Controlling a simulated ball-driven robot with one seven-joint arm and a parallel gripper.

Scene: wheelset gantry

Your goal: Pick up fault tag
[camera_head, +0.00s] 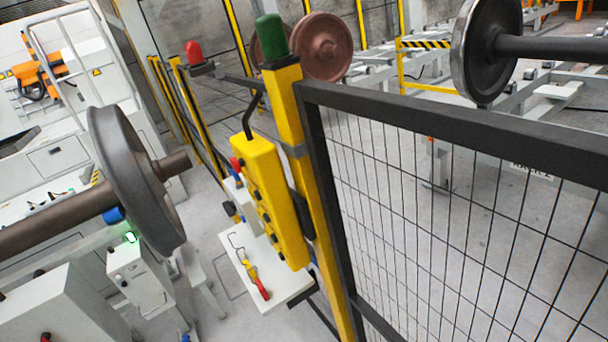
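A small white shelf (283,288) is fixed to the yellow post below the yellow control pendant (268,190). A small red item (262,290) and a small yellow item (248,266) lie on it, close together, with a thin dark wire shape beside them. They are too small to tell which of them, if any, is the fault tag. No other tag-like thing can be made out. My gripper is not in view.
A black-framed mesh fence (450,210) runs right from the yellow post (287,105), which has a green cap. A large wheelset (140,180) stands at left, near white cabinets (60,305). Another wheelset (487,50) is behind the fence. Grey floor shows between.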

